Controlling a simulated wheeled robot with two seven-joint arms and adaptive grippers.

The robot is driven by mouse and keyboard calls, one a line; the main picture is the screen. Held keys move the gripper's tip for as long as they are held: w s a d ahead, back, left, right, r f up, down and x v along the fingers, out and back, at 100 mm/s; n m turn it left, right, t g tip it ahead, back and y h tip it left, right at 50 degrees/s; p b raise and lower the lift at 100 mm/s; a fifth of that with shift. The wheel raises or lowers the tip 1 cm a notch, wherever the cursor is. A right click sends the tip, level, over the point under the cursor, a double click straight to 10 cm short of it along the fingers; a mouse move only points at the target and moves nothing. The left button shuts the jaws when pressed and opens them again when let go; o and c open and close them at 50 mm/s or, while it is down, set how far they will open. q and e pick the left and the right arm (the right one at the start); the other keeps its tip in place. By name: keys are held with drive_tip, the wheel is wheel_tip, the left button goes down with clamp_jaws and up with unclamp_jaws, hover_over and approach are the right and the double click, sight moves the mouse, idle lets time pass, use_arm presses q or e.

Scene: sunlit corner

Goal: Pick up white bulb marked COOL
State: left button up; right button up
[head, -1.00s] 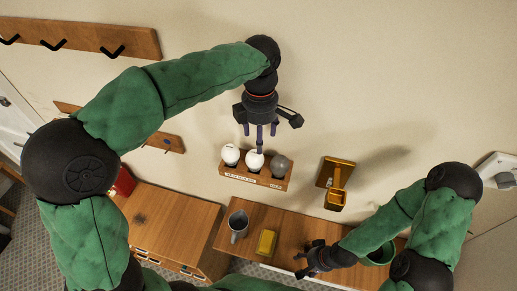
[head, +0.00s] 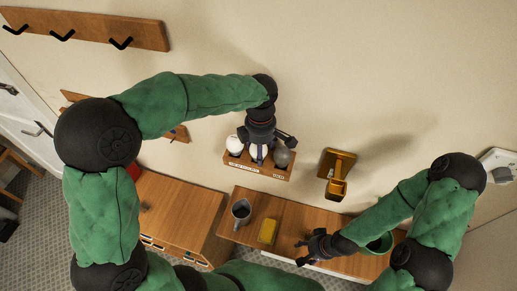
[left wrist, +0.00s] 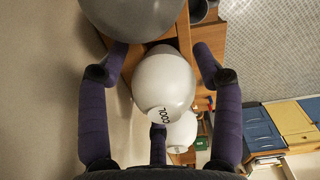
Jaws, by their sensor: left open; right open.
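The white bulb marked COOL (left wrist: 165,82) fills the middle of the left wrist view. In the head view the middle bulb (head: 256,151) of the wooden rack (head: 250,168) is partly hidden by my left gripper. My left gripper (head: 261,156) is open above the rack. In the left wrist view its purple fingers (left wrist: 158,85) stand apart around the COOL bulb; I cannot tell if they touch it. A grey bulb (head: 283,157) sits to the right, another white bulb (head: 235,145) to the left. My right gripper (head: 306,250) is open and empty over the shelf.
The wooden shelf (head: 283,215) holds a grey pitcher (head: 241,211), a yellow block (head: 267,231) and a green bowl (head: 381,244). A brass-coloured holder (head: 338,170) hangs on the wall right of the rack. A hook rail (head: 90,27) is at upper left.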

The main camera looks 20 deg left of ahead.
use_arm(q)
drive_tip(key=c, duration=0.9)
drive_tip(key=shift+r, duration=0.1)
drive_tip(key=shift+c, duration=0.2)
